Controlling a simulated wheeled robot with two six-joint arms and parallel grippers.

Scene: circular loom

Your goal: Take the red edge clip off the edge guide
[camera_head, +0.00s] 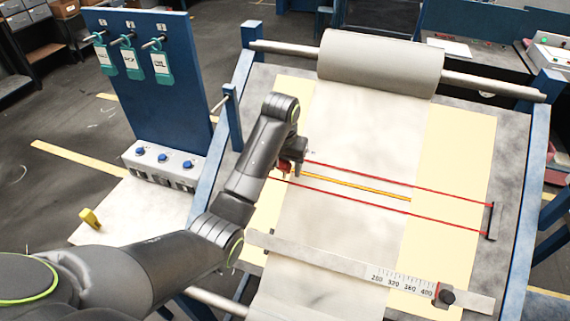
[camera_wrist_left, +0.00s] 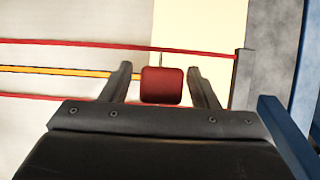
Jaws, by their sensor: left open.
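The red edge clip (camera_wrist_left: 161,85) sits between the two fingers of my left gripper (camera_wrist_left: 160,70) in the left wrist view, with gaps at both sides. The fingers are open and apart from it. In the head view my left gripper (camera_head: 291,160) is over the left side of the cloth, and only a little red of the clip shows beneath it. I cannot tell which part is the edge guide; the clip's seat is hidden. My right gripper is not in view.
A cloth roll (camera_head: 380,62) lies across the loom's top. A ruler bar (camera_head: 330,262) with a black knob crosses below. A blue panel (camera_head: 150,70) with hanging green tags stands at left, above a grey switch box (camera_head: 160,163). A yellow object (camera_head: 90,218) lies on the pale table.

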